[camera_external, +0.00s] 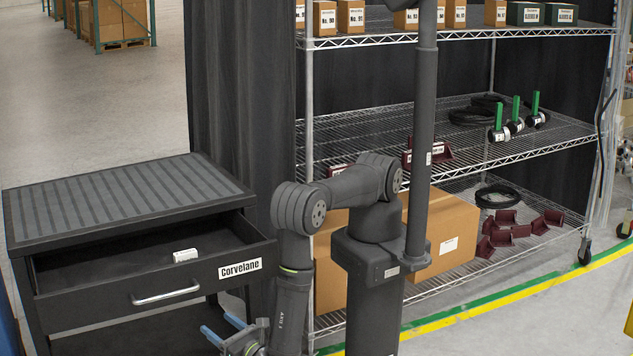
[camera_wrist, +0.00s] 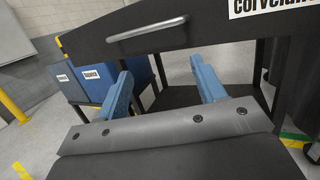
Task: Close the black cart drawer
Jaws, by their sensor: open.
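The black cart (camera_external: 125,200) stands at the left in the external view, with a ribbed top. Its drawer (camera_external: 205,285) is pulled out toward my arm, and a small white item (camera_external: 185,255) lies inside. The drawer front carries a silver bar handle (camera_external: 166,293) and a white "Corvelane" label. In the wrist view the drawer front (camera_wrist: 200,32) and handle (camera_wrist: 147,29) are at the top. My gripper (camera_external: 222,331) has blue fingers, below and in front of the drawer front. In the wrist view my gripper (camera_wrist: 163,80) is open, fingers apart with nothing between them.
A wire shelf rack (camera_external: 460,130) stands behind my arm with boxes, cable coils and dark red brackets. A cardboard box (camera_external: 440,235) sits on its bottom shelf. Blue bins (camera_wrist: 95,80) stand beside the cart in the wrist view. Grey floor is open at the upper left.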

